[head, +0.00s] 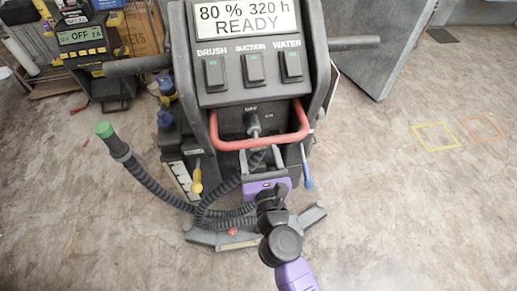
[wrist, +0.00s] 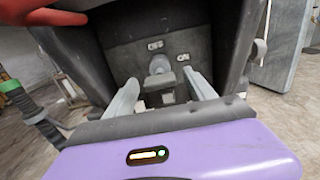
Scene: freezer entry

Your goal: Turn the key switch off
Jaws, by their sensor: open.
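The key switch (head: 253,124) is on the dark front panel of a floor-cleaning machine, under the three rocker switches and behind a red bar (head: 262,143). OFF is printed above it and ON to its right. In the wrist view the grey key switch (wrist: 160,64) sits between and beyond the fingertips; which mark it points to I cannot tell. My gripper (head: 261,153) is open, just below and in front of the switch. Its two pale fingers also show in the wrist view (wrist: 160,84), apart, with no visible contact with the key.
The machine's display (head: 235,18) reads 80 %, 320 h, READY. A corrugated hose with a green end (head: 105,130) loops at the left. A charger reading OFF (head: 80,37) stands at back left. The floor at right is clear, with yellow (head: 435,137) and orange outlines.

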